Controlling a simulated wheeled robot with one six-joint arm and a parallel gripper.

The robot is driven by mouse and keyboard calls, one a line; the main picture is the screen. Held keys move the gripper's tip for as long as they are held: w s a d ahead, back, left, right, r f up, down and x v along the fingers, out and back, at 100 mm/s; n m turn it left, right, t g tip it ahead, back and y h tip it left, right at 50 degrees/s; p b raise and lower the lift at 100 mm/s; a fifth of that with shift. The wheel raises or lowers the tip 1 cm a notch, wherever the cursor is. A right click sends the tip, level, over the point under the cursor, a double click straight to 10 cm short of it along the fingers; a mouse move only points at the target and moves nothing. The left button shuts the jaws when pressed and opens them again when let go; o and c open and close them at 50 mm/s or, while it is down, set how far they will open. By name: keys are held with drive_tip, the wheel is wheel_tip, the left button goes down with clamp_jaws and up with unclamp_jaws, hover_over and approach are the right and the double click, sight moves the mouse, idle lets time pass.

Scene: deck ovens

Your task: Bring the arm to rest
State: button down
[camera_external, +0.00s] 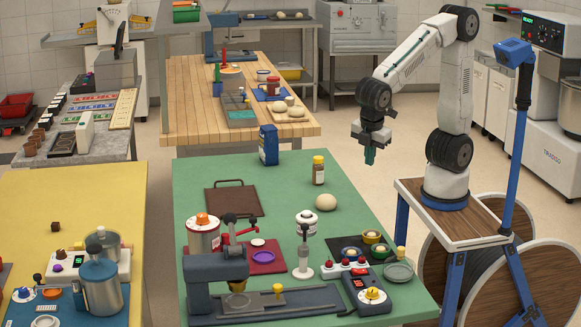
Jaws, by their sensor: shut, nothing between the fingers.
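My gripper (370,155) hangs from the white and black arm at the right. It points down in the air, beyond the right edge of the green table (290,168) as seen here. Its dark green fingertips are together and hold nothing. The arm rises from its base, folds over at the top and comes down to the left. The gripper appears clear of every object.
A dough ball (326,202), a spice jar (318,170) and a blue packet (268,145) stand on the green table. A grey press (215,285) and a control box (372,295) are at its front. A wooden table (190,90) is behind. Floor shows beneath the gripper.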

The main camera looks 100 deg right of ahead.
drive_tip(key=s+d+r+m+t+y, duration=0.2)
drive_tip(key=s+d+m, duration=0.6)
drive_tip(key=s+d, duration=0.5)
drive_tip(key=shift+s+d+r+y, duration=0.3)
drive_tip(key=shift+s, duration=0.65)
idle(1.5)
